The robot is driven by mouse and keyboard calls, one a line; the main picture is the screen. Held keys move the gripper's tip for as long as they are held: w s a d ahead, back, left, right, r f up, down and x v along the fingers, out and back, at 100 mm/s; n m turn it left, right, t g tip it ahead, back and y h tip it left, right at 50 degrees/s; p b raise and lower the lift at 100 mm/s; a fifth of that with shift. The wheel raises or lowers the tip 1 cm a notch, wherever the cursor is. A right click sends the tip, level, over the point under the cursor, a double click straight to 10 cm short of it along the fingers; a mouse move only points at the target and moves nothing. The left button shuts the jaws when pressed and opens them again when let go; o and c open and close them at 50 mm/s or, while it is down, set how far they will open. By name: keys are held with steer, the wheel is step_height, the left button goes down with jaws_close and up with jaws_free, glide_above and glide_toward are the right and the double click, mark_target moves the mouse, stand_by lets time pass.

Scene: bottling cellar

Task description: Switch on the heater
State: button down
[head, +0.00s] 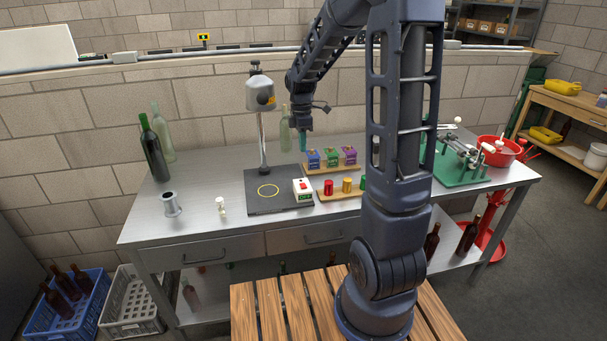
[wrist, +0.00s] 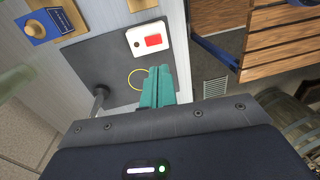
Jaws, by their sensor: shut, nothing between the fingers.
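A pale grey heater head (head: 260,95) sits on a metal column at the back of a dark base plate (head: 265,204) with a yellow ring on it. My gripper (head: 303,142) is shut and empty, pointing down above the back of the bench, right of the heater column. Its teal fingers show in the wrist view (wrist: 158,76), apart from the box.
Blue, green and purple boxes (head: 331,158) stand on a wooden rack below and right of my gripper. Coloured caps (head: 347,186) stand on a second rack right of the switch box. The bench's front left is mostly clear.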

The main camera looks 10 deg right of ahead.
mark_target(304, 187)
steer(key=f, duration=0.4)
steer(key=s+f, duration=0.1)
steer(key=f, duration=0.9)
steer(key=shift+s, duration=0.3)
steer(key=shift+s+f, duration=0.1)
steer(key=shift+w+r, duration=0.25)
steer(key=shift+w, duration=0.55)
step_height(304, 187, up, 14)
steer(key=s, duration=0.1)
steer(key=shift+s, duration=0.4)
